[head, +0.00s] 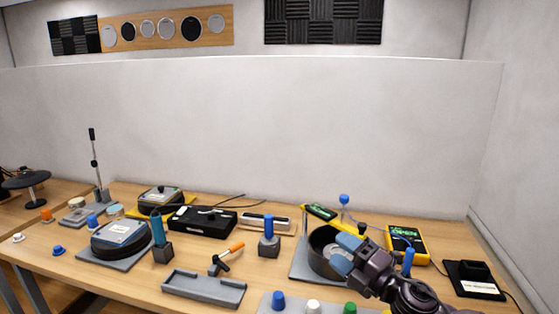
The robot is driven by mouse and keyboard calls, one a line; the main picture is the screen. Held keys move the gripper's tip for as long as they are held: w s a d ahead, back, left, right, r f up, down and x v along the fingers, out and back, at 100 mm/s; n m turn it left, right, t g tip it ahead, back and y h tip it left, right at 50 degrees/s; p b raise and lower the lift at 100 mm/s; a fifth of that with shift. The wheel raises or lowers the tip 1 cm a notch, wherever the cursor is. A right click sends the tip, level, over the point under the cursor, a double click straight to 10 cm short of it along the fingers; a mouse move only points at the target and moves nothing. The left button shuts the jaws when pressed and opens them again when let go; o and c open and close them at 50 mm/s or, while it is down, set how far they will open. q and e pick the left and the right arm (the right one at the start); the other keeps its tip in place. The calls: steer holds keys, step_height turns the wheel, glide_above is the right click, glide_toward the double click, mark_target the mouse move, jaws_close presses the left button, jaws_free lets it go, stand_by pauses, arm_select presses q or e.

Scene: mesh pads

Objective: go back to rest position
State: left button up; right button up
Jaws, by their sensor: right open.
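My right gripper (345,250) comes in from the lower right, with blue fingertips. It is open and appears over the dark round pot (322,254) at the right of the table, covering part of it. From this view I cannot tell whether it touches the pot. Nothing shows between its fingers. My left gripper is out of view.
The wooden table (130,282) is crowded. A grey tray (204,288) lies at the front, with colored caps (313,306) to its right. A black box (203,221), a round device (119,238) and a yellow meter (407,243) stand behind. A pale partition (250,125) closes the back.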

steer(key=s+d+f+m+g+h, duration=0.1)
steer(key=s+d+f+m+h, duration=1.3)
steer(key=m, duration=0.7)
steer(key=s+f+m+g, duration=0.25)
steer(key=s+g, duration=0.25)
steer(key=s, duration=0.6)
steer(key=s+f+m+g, duration=0.2)
steer(key=s+m+g, duration=0.25)
steer(key=s, duration=0.65)
arm_select(q)
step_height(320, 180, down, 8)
steer(key=b, duration=0.7)
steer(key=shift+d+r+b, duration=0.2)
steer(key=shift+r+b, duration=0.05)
steer(key=shift+b, duration=0.15)
arm_select(e)
steer(key=w+f+n+t, duration=0.1)
steer(key=w+f+t, duration=0.2)
steer(key=f, duration=0.6)
steer(key=w+f+n+t, duration=0.1)
steer(key=w+f+t, duration=0.3)
steer(key=f, duration=0.5)
steer(key=shift+w+a, duration=0.15)
steer(key=shift+a, duration=0.05)
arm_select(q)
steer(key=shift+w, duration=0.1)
arm_select(e)
steer(key=shift+f, duration=0.1)
